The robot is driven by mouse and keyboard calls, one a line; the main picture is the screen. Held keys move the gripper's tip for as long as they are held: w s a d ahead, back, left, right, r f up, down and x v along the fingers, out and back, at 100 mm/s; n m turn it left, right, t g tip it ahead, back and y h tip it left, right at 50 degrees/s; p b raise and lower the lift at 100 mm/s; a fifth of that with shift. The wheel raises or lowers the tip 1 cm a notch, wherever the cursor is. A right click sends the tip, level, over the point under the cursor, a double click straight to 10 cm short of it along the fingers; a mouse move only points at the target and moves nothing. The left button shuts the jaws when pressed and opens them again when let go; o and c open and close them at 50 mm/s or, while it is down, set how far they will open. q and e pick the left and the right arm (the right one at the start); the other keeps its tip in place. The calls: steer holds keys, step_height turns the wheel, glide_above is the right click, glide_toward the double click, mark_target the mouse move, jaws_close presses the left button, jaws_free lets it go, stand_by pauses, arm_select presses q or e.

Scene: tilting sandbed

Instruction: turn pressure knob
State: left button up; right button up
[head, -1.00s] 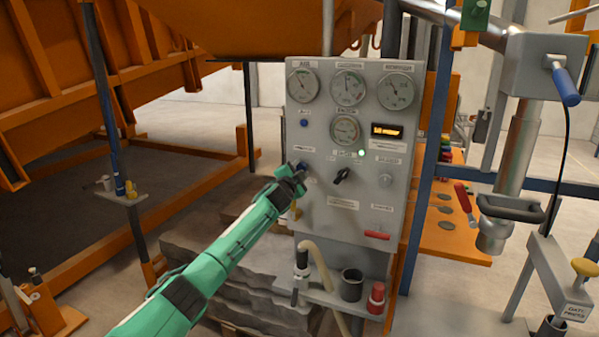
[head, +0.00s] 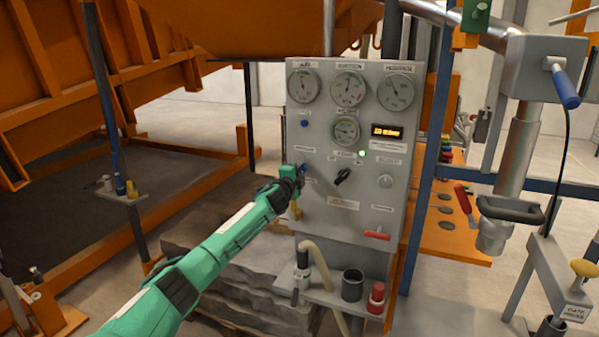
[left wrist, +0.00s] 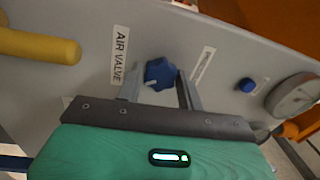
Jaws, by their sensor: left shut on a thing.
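The grey control panel (head: 352,205) stands upright in the middle of the head view. The blue lobed pressure knob (left wrist: 160,73) is on its left side, between an "AIR VALVE" label and another label. In the head view the knob (head: 303,167) is partly hidden by my gripper. My left gripper (head: 299,172) is at the panel face, shut on the knob. In the left wrist view its two fingers (left wrist: 160,80) stand on either side of the knob. My right gripper is not in view.
Round gauges (head: 348,87), a black selector switch (head: 342,176), a lit orange display (head: 387,131) and a red handle (head: 377,235) are on the panel. A yellow handle (left wrist: 42,46) is close to the gripper. A shelf with a black cup (head: 352,284) is below.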

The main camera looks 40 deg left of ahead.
arm_select(q)
steer(key=o, duration=1)
steer(key=shift+b+v, duration=0.3)
steer(key=shift+v, duration=0.5)
steer(key=shift+b+v, duration=2.1)
steer(key=shift+v, duration=4)
steer(key=shift+r, duration=0.15)
